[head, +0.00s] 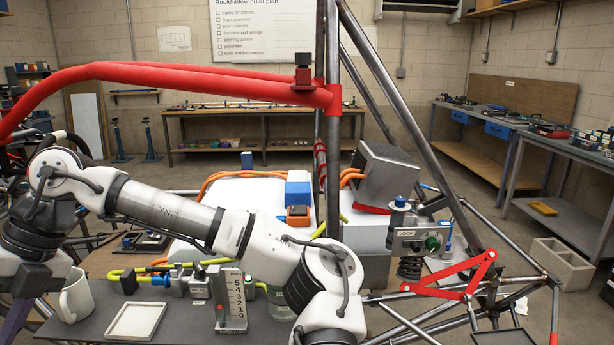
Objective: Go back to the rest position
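My arm (170,208) reaches from the left edge across the lower middle of the head view. Its wrist end (330,318) bends down and leaves the picture at the bottom edge. My gripper is below the frame, so I cannot see whether it is open, shut or holding anything.
A white mug (76,297), a shallow white tray (135,321) and a numbered gauge block (236,296) stand near my arm. The red chassis tube (200,80) crosses above it. Steel tubes, a LOCK-marked unit (418,240) and a red wishbone (455,281) crowd the right.

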